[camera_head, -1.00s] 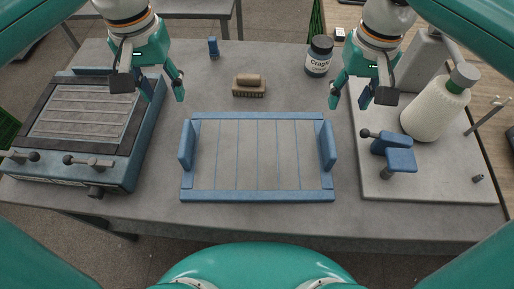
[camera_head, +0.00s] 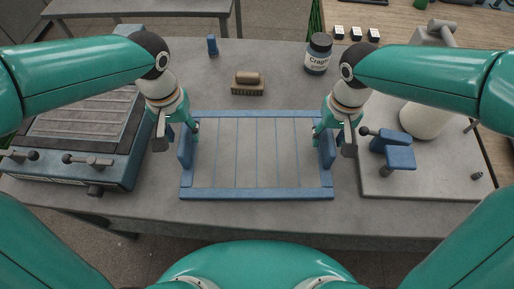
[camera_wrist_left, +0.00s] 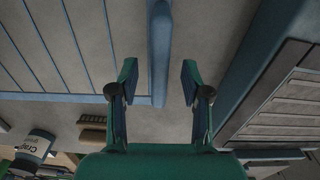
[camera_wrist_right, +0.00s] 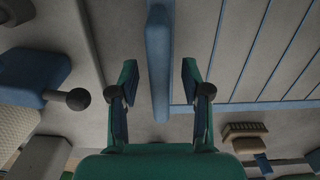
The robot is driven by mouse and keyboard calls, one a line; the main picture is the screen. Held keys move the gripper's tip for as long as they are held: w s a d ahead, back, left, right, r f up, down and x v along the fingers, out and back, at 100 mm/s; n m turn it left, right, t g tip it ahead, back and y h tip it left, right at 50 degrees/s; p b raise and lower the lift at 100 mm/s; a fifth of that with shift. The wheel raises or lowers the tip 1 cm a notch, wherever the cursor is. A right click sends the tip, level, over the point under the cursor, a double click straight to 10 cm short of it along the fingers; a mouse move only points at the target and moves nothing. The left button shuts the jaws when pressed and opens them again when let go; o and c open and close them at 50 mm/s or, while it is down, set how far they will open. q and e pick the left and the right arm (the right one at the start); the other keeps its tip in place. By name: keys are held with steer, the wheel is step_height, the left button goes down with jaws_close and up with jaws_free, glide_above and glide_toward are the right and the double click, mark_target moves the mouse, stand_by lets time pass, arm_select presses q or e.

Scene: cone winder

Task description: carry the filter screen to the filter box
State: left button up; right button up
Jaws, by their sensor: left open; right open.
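The filter screen (camera_head: 256,194) is a blue frame with grey slatted panels, flat on the table's middle. Its left handle (camera_head: 185,155) and right handle (camera_head: 329,158) stand up at its ends. My left gripper (camera_head: 187,135) is open at the left handle; in the left wrist view that handle (camera_wrist_left: 160,50) runs between the spread fingers, with gaps on both sides. My right gripper (camera_head: 323,136) is open at the right handle; that handle (camera_wrist_right: 159,60) runs between its fingers likewise. The filter box (camera_head: 118,172), blue with knobbed clamps, is at the left, partly hidden by my left arm.
A brush (camera_head: 248,88), a small blue block (camera_head: 212,45) and a dark labelled jar (camera_head: 318,55) stand behind the screen. The table's front strip is clear.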

arm_select(q)
steer(key=shift+f, duration=0.85)
arm_select(e)
steer(key=shift+f, duration=0.85)
arm_select(q)
jaws_close()
arm_select(e)
jaws_close()
steer(key=shift+r, duration=0.1)
